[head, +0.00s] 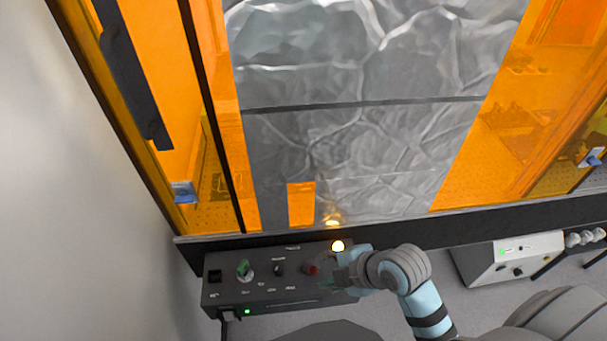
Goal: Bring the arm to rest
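My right arm comes up from the lower right, with a light blue and grey wrist. Its gripper (343,283) is at the right end of the dark control box (232,295), just right of a red button (311,269). The gripper is small and partly hidden by the wrist, so I cannot tell whether its fingers are open or touching the box. My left gripper is not in view.
Behind stands an enclosure with orange panels (470,165) and a grey reflective middle panel (340,150). A pale instrument box (513,258) is at right.

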